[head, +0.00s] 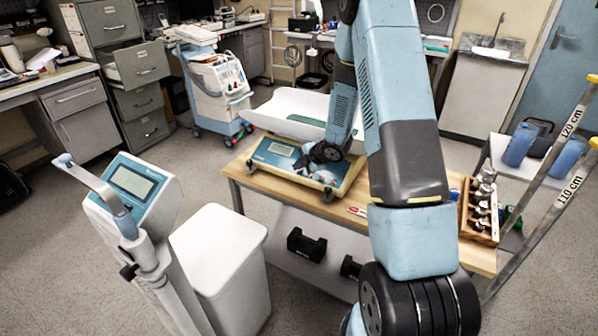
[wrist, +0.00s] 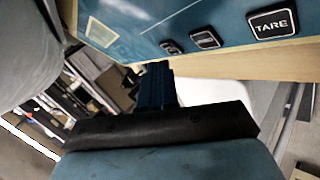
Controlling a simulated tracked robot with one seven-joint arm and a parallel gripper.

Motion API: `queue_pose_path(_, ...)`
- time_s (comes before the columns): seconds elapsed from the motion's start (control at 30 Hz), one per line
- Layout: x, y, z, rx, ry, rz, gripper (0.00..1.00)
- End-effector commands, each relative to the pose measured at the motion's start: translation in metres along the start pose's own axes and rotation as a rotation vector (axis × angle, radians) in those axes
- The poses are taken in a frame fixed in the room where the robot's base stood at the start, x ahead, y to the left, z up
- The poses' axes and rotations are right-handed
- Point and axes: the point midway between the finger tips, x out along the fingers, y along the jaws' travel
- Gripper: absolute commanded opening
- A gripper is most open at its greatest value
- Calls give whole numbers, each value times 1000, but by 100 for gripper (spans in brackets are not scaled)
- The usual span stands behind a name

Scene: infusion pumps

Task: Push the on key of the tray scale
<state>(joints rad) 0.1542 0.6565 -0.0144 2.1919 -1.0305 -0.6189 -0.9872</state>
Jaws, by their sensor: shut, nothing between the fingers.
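The tray scale has a white tray (head: 308,112) above a blue front panel (head: 276,149), which stands on the wooden table. In the wrist view the panel (wrist: 140,22) crosses the top. It bears a key marked TARE (wrist: 271,25) and two other dark keys, a middle one (wrist: 205,39) and a left one (wrist: 172,47); their labels are too small to read. My gripper (head: 303,166) is shut and empty, over the panel's right part. Its fingertips (wrist: 158,68) show just below the left key. I cannot tell whether they touch the panel.
The wooden table (head: 248,186) has a box of metal weights (head: 480,208) at its right end. A second scale display (head: 132,183) on a column stands at the front left. Dumbbells (head: 307,245) lie under the table. A wheeled cart (head: 217,85) stands behind.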

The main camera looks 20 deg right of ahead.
Motion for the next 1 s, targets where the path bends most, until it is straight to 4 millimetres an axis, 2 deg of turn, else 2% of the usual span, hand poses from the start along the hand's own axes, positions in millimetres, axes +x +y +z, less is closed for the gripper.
queue_pose_path(1.0,5,-4,4,0,0,0,0)
